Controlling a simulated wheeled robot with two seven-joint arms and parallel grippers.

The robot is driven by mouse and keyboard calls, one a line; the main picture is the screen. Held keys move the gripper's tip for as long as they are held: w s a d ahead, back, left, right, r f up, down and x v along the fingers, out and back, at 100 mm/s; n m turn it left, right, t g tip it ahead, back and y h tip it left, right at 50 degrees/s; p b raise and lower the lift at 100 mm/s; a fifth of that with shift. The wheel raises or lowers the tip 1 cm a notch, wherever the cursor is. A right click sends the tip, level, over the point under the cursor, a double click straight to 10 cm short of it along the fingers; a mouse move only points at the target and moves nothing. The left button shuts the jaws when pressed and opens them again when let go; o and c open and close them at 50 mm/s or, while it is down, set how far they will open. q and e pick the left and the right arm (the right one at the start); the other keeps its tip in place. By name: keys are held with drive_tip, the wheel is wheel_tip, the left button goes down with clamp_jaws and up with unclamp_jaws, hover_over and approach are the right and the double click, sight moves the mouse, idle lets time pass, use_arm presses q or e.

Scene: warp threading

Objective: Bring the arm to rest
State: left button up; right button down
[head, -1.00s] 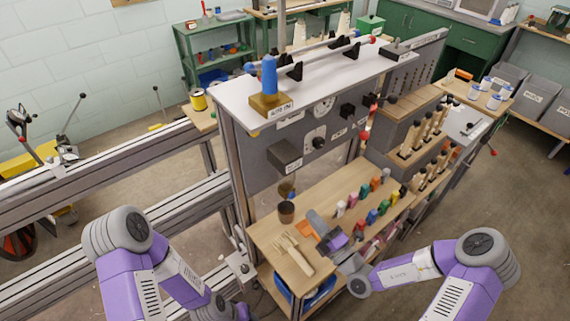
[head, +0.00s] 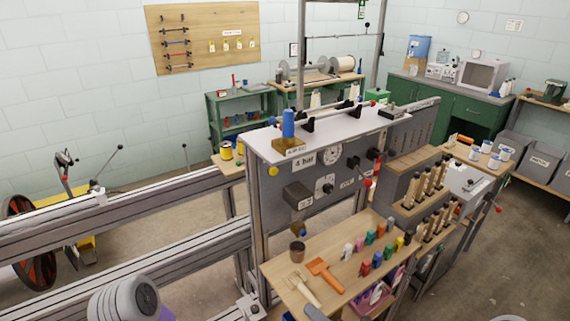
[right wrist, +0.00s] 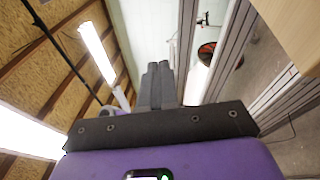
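My right gripper shows in the right wrist view (right wrist: 157,85). Its two dark grey fingers lie side by side with no visible gap, and nothing shows between them. The wrist view looks past the fingers to wall, ceiling lights and metal rails. In the head view only a small dark grey part of my right gripper (head: 314,313) shows at the bottom edge, by the front of the wooden shelf (head: 335,279). Its fingertips cannot be made out there.
Metal rails (head: 130,200) run left.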

drive_tip(key=s+a+f+n+g+y, duration=0.2)
drive_tip(key=s+a+f+n+g, duration=0.45)
drive_tip(key=s+n+g, duration=0.35)
drive_tip(key=s+f+n+g+h, duration=0.5)
drive_tip(key=s+f+n+g, duration=0.3)
drive_tip(key=n, duration=0.5)
drive_tip(key=s+d+f+n+h, duration=0.4)
drive_tip(key=d+f+n, duration=0.1)
drive_tip(key=n, duration=0.2)
drive_tip(key=w+d+f+n+t+h, duration=0.3)
drive_tip(key=w+n, duration=0.3)
drive_tip(key=n, duration=0.4)
drive_tip(key=shift+d+f+t+h, duration=0.3)
drive_tip(key=shift+f+t, duration=0.1)
drive_tip(key=shift+t, duration=0.5)
